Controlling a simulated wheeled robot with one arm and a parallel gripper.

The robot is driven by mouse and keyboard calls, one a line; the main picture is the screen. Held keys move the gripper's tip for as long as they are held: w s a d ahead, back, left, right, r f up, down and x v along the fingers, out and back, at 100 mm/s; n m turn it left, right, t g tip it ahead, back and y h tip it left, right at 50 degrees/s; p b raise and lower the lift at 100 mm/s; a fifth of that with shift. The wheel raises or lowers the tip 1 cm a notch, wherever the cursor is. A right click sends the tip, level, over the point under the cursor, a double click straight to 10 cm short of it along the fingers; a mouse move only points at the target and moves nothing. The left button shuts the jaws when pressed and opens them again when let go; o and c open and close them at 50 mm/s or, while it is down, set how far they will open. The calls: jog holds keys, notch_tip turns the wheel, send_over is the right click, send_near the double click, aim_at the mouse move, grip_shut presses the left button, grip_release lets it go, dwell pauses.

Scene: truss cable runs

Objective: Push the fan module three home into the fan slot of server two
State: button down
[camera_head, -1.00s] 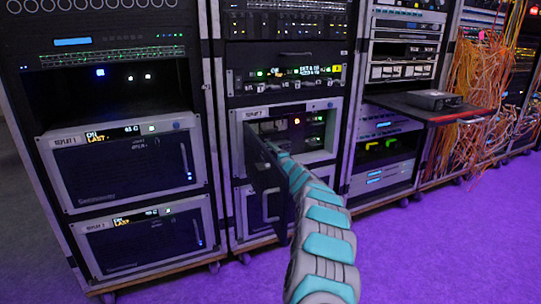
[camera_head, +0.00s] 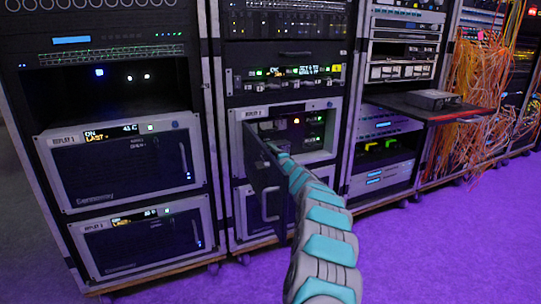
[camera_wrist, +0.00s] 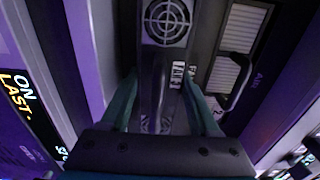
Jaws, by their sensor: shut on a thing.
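In the wrist view my gripper (camera_wrist: 160,88) has its two teal fingers shut on a dark module with a round fan grille (camera_wrist: 165,22). A label reading FAN 3 is beside it, partly covered. How deep the module sits in its slot I cannot tell. In the head view server two (camera_head: 326,106), labelled REPLAY 2, is in the middle rack with its front open. My arm reaches to this opening, and the gripper's end is hard to make out behind the open door.
The open dark door (camera_head: 266,195) of server two sticks out close along my arm. A similar black handle (camera_wrist: 238,78) stands right of my fingers. Server one (camera_head: 125,165) is shut in the left rack. A shelf (camera_head: 425,107) juts out at right. The purple floor is clear.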

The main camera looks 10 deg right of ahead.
jog(key=shift+b, duration=0.35)
jog(key=shift+w+r, duration=0.1)
jog(key=shift+w, duration=0.05)
jog(key=shift+w, duration=0.2)
jog(key=shift+s, duration=0.15)
jog(key=shift+s+b, duration=0.25)
jog(key=shift+b, duration=0.55)
jog(key=shift+b, duration=0.65)
dwell(0.4)
